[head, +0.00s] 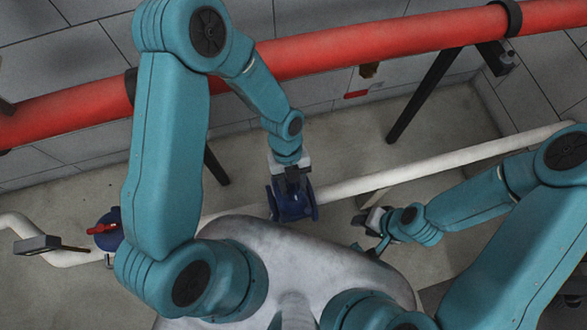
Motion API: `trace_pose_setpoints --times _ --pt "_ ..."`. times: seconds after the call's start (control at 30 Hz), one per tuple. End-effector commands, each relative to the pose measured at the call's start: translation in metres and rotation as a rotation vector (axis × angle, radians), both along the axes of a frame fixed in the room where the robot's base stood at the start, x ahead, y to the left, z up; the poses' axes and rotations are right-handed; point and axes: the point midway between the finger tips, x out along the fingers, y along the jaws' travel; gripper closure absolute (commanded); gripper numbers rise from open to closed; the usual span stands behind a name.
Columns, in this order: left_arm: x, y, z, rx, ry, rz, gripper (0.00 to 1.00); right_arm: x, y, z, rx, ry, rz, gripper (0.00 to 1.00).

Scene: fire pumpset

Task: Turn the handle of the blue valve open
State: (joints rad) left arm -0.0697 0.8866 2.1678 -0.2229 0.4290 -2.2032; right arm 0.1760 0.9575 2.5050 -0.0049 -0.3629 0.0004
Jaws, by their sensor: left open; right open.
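A dark blue flanged valve body (290,205) sits on the white pipe near the middle of the head view. My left gripper (291,182) is over its top, pointing down, and is open. The gripper covers the top of this valve, so I cannot make out a handle there or tell whether the fingers touch it. A second blue fitting (108,240) with a red handle (102,229) is on the pipe at the left, partly beside my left arm. My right gripper (368,228) is open and empty, right of the middle valve and apart from it.
A thick red pipe (390,45) runs along the tiled wall on dark supports (425,95). The white pipe (450,155) runs low across the floor. A grey box (37,244) stands by the pipe at far left. The concrete floor (340,135) behind the middle valve is mostly clear.

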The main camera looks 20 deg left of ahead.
Motion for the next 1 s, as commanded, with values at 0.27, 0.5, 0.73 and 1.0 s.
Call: trace_pose_setpoints --times 0.27,0.5,0.73,1.0 --pt "0.0032 -0.0007 -0.0003 0.0 -0.001 0.001 0.77 0.0002 -0.0001 0.0001 0.0 0.0 0.0 0.57" --pt "0.0055 -0.0009 -0.0004 0.0 -0.002 0.002 1.0 0.0002 0.0 0.0 0.0 0.0 0.0 0.57" --pt "0.0057 -0.0011 -0.0006 0.0 -0.002 0.042 1.0 0.0002 -0.0001 -0.0005 0.0 0.0 0.0 0.57" --pt "0.0077 -0.0025 -0.0011 0.002 -0.002 0.209 1.0 0.0001 0.0 -0.0028 0.0 0.0 0.0 0.57"
